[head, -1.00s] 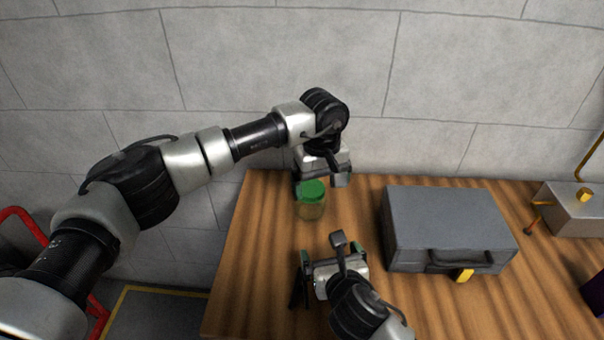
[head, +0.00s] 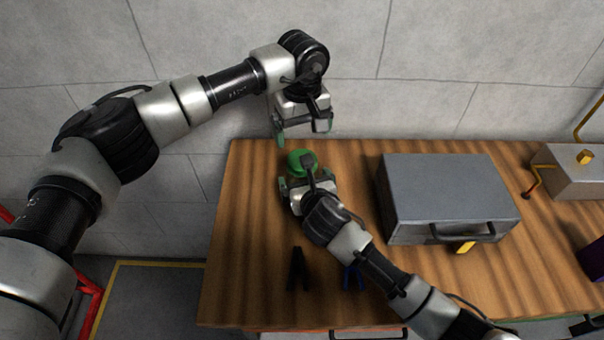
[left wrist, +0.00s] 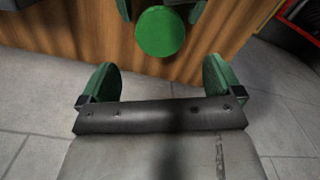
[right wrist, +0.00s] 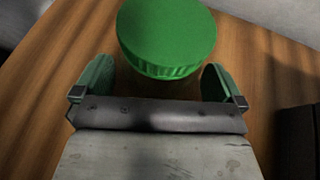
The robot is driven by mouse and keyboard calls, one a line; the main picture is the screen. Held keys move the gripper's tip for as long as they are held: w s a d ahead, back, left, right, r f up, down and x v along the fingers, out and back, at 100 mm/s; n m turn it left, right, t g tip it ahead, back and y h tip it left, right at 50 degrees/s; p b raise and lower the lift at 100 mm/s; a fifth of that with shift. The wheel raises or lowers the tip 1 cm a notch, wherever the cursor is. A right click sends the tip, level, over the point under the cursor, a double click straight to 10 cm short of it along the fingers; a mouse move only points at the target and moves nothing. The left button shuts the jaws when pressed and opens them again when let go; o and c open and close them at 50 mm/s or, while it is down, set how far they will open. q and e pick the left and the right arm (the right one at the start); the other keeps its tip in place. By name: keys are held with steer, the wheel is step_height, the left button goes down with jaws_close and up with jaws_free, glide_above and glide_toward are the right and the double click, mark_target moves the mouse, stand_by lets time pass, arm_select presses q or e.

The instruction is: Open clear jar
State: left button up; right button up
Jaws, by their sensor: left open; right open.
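The clear jar's green lid (head: 299,159) shows near the table's back left edge. Its body is mostly hidden behind my right gripper in the head view. My right gripper (head: 307,180) is open at the jar's near side. In the right wrist view the lid (right wrist: 167,38) lies just past the open fingertips (right wrist: 157,80). My left gripper (head: 303,128) is open and empty, raised beyond the jar at the table's back edge. In the left wrist view the lid (left wrist: 160,31) is ahead of its fingers (left wrist: 160,80), with my right gripper's fingers on both sides of it.
A grey case (head: 445,195) with a black handle stands right of the jar. A metal box (head: 575,168) with a yellow knob is at the far right. A black tool (head: 298,270) and a blue-handled item (head: 353,278) lie near the front. The wall rises behind the table.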

mark_target(302, 172)
steer(key=shift+w+a+f, duration=0.2)
steer(key=shift+w, duration=0.4)
steer(key=c, duration=1.1)
arm_select(q)
steer(key=shift+c, duration=0.9)
arm_select(e)
steer(key=c, duration=0.5)
arm_select(q)
steer(key=m, duration=0.4)
steer(key=shift+r, duration=0.15)
steer(key=m, duration=0.4)
steer(key=shift+r+m, duration=0.1)
steer(key=shift+m, duration=0.3)
steer(key=shift+f, duration=4)
